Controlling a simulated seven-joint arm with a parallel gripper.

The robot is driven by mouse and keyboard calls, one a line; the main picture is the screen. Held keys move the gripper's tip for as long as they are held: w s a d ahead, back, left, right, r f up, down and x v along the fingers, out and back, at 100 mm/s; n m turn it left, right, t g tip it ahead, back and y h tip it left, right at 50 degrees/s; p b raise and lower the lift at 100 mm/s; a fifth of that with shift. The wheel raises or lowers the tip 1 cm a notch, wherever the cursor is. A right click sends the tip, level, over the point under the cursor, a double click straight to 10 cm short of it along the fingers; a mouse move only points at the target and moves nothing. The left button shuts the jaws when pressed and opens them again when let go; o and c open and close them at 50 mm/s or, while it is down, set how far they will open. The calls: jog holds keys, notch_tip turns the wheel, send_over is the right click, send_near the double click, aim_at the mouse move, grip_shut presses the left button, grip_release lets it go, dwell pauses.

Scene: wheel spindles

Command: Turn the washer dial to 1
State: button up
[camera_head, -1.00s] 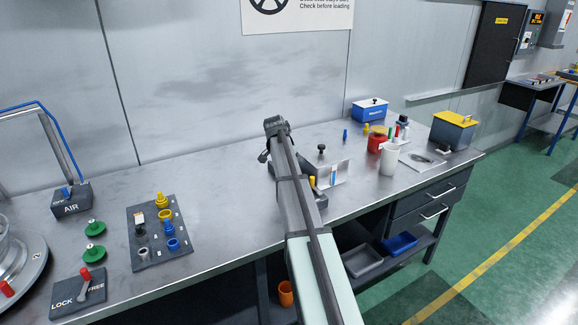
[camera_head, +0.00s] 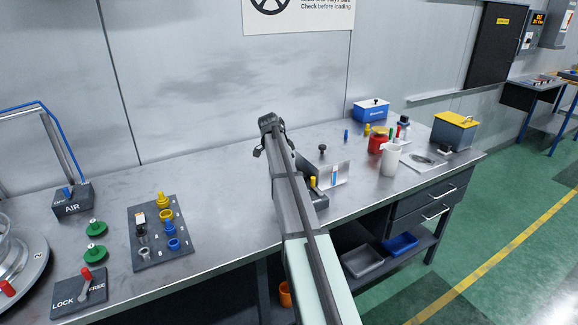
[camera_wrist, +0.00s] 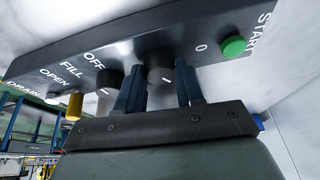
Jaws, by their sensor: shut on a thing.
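In the wrist view a dark control panel (camera_wrist: 212,45) spans the top, lettered DRAIN, OPEN, FILL, OFF, 0 and START. My gripper (camera_wrist: 160,88) is at the panel, its two dark blue fingers on either side of a dark round dial (camera_wrist: 160,77) and shut on it. The dial has a short white mark on its face, and a 0 is printed to its right. A second dark knob (camera_wrist: 106,82) with a white mark is partly behind the left finger. The figure 1 is not visible. The head view shows my arm but neither fingers nor panel.
A green START button (camera_wrist: 232,46) is right of the dial, and a yellow knob (camera_wrist: 75,107) is to the left. The head view shows a bench (camera_head: 225,165) with a dark parts tray (camera_head: 152,257), a white cup (camera_head: 390,160) and a blue box (camera_head: 371,111).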

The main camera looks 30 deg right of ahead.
jog(key=o, duration=1)
jog(key=shift+o, duration=0.2)
jog(key=v, duration=1.4)
jog(key=shift+d, duration=0.15)
